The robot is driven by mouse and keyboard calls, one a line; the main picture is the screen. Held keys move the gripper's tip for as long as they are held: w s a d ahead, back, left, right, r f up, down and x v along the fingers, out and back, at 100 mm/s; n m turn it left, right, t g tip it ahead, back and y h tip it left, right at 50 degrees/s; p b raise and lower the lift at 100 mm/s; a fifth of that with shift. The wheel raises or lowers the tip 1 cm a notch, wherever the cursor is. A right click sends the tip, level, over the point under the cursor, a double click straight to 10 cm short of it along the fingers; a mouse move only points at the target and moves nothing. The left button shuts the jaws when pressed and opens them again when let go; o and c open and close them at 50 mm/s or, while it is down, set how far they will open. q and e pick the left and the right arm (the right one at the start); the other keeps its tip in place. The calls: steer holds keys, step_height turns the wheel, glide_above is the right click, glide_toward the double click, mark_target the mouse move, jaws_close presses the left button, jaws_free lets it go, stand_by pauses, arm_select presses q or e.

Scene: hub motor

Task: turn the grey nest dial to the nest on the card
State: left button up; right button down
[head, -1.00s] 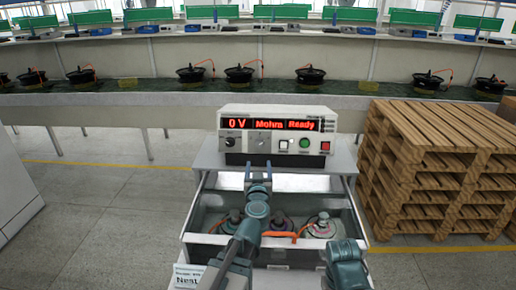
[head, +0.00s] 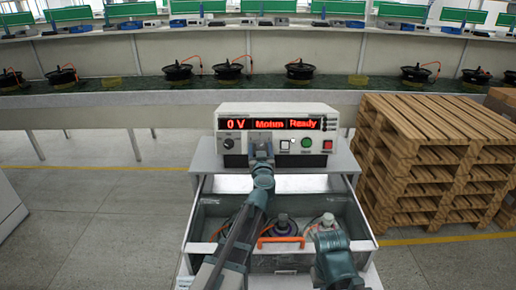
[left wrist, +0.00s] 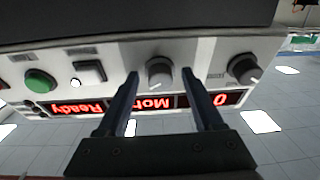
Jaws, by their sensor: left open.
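The grey nest dial (left wrist: 159,72) is on the front of the white tester (head: 275,113). In the left wrist view it sits between the two fingers of my open left gripper (left wrist: 158,82); I cannot tell whether they touch it. In the head view my left gripper (head: 261,148) is at the tester's front and hides this dial. A darker dial (left wrist: 243,68) is beside it. The card at the lower left of the cart is almost wholly hidden by my left arm, and its text cannot be read. My right arm shows at the lower right; its gripper is not visible.
The tester's display (head: 268,124) reads 0 V, Mohm, Ready. A green button (head: 306,143) and a red button (head: 327,145) are right of the dials. Wooden pallets (head: 430,165) stand at right.

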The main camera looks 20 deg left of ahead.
arm_select(q)
jaws_close()
